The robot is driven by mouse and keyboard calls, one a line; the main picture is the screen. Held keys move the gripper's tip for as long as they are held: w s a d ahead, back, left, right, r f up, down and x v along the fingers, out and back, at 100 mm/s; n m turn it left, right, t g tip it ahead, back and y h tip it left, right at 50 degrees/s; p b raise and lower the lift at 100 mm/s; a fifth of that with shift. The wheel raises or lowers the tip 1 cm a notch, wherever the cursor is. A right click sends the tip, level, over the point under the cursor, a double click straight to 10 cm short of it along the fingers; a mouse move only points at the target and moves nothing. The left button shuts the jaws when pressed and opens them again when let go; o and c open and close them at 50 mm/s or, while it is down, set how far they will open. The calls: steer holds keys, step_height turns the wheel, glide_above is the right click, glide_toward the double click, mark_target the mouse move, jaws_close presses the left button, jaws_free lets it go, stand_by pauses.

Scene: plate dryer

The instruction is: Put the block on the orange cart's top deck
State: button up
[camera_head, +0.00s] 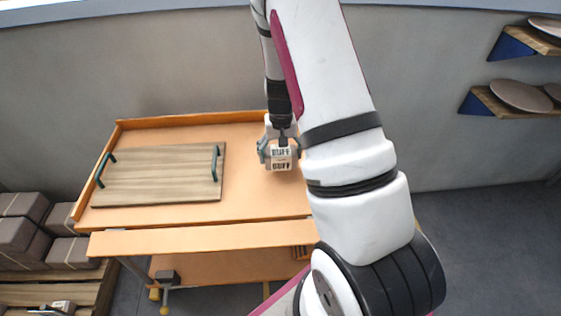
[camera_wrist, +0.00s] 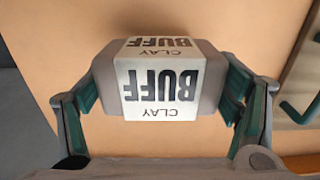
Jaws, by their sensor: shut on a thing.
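The block (camera_wrist: 160,82) is a grey clay block with a white label reading "CLAY BUFF". My gripper (camera_wrist: 160,95) is shut on it, with a green-padded finger at each side. In the head view the block (camera_head: 281,159) hangs in my gripper (camera_head: 280,152) over the bare part of the orange cart's top deck (camera_head: 250,195), right of a wooden tray. In the wrist view the orange deck (camera_wrist: 50,40) fills the background behind the block. I cannot tell whether the block touches the deck. My arm hides the deck's right end.
A wooden tray (camera_head: 150,175) with dark handles covers the deck's left part. A raised rim (camera_head: 190,118) runs along the back. Wrapped blocks (camera_head: 20,235) are stacked on a pallet at the left. Wall shelves (camera_head: 515,110) with plates are at the upper right.

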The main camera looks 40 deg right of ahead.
mark_target(281, 162)
steer(key=shift+f, duration=1.7)
steer(key=o, duration=1.7)
steer(key=shift+f, duration=0.2)
